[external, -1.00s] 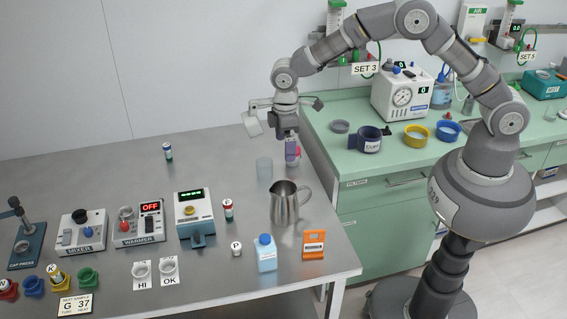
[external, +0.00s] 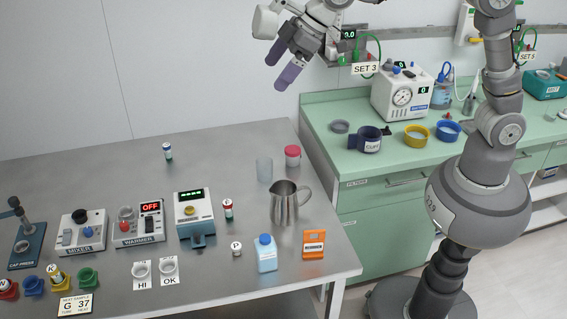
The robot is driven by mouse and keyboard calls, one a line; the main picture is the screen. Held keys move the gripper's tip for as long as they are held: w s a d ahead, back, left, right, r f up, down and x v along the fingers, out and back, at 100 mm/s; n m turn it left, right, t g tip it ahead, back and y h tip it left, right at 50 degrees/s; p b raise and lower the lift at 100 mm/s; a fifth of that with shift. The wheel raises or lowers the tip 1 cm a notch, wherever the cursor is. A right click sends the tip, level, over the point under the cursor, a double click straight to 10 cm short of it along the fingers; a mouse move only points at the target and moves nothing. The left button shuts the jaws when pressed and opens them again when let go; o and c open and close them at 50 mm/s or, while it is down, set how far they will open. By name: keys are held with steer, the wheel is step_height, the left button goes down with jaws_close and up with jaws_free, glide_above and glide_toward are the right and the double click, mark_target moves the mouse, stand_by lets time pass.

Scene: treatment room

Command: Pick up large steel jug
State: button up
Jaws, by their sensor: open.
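The large steel jug (external: 285,203) stands upright on the steel table near its right end, with its handle on the right side. My gripper (external: 279,69) is high above the back of the table, well above and behind the jug. Its two purple-grey fingers are apart and point down to the left, with nothing between them. The gripper does not touch the jug.
A frosted cup (external: 264,170) and a red-lidded jar (external: 292,156) stand just behind the jug. A blue-capped bottle (external: 266,253) and an orange holder (external: 314,244) stand in front. A red-capped vial (external: 228,209) and a dispenser (external: 195,213) stand to its left.

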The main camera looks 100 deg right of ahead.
steer(key=s+a+r+t+y+b, duration=0.1)
steer(key=s+a+r+t+b, duration=0.6)
steer(key=s+r, duration=0.7)
steer(key=a+r+b, duration=0.2)
steer(key=a, duration=0.2)
steer(key=shift+t, duration=0.4)
steer(key=s+r, duration=0.1)
steer(key=s+a+r+t, duration=0.1)
steer(key=shift+s+b, duration=0.3)
steer(key=shift+s, duration=0.05)
steer(key=c, duration=0.6)
steer(key=shift+r, duration=0.2)
steer(key=c, duration=0.3)
steer(key=shift+w, duration=0.1)
steer(key=shift+c, duration=1.4)
steer(key=shift+d, duration=0.1)
